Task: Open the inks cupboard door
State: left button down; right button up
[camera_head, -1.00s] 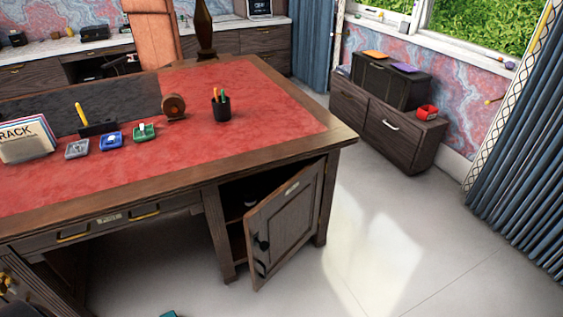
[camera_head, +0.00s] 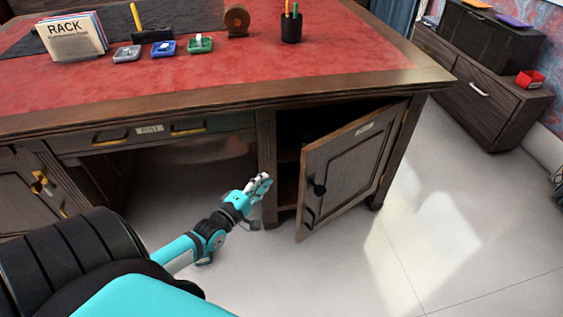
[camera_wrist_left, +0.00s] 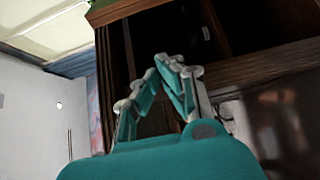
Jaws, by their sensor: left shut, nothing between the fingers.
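The cupboard door (camera_head: 352,163) under the right end of the desk stands partly open, swung outward. It is hinged on its right side, with a small label near its top and a dark knob (camera_head: 319,187) near its free left edge. Part of the dark cupboard opening (camera_head: 290,140) shows left of the door. My left gripper (camera_head: 262,181) is shut and empty, in front of the post left of the opening and apart from the door. In the left wrist view its fingertips (camera_wrist_left: 170,62) meet before the dark opening. My right gripper is not in view.
The desk (camera_head: 240,98) has a red leather top with a rack, small coloured trays and a pen cup (camera_head: 291,28) on it. A drawer (camera_head: 150,134) is above the open leg space. A low cabinet (camera_head: 480,95) stands behind right. Floor (camera_head: 440,240) right of the door is clear.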

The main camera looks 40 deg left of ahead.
pick_arm(q)
jog(key=w+d+b, duration=0.1)
jog(key=w+d, duration=0.2)
jog(key=w, duration=0.5)
jog(key=shift+w+d, duration=0.15)
jog(key=shift+w, duration=0.15)
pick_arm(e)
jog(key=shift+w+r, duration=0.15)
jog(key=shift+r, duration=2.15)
pick_arm(q)
jog(key=shift+d+r, duration=0.1)
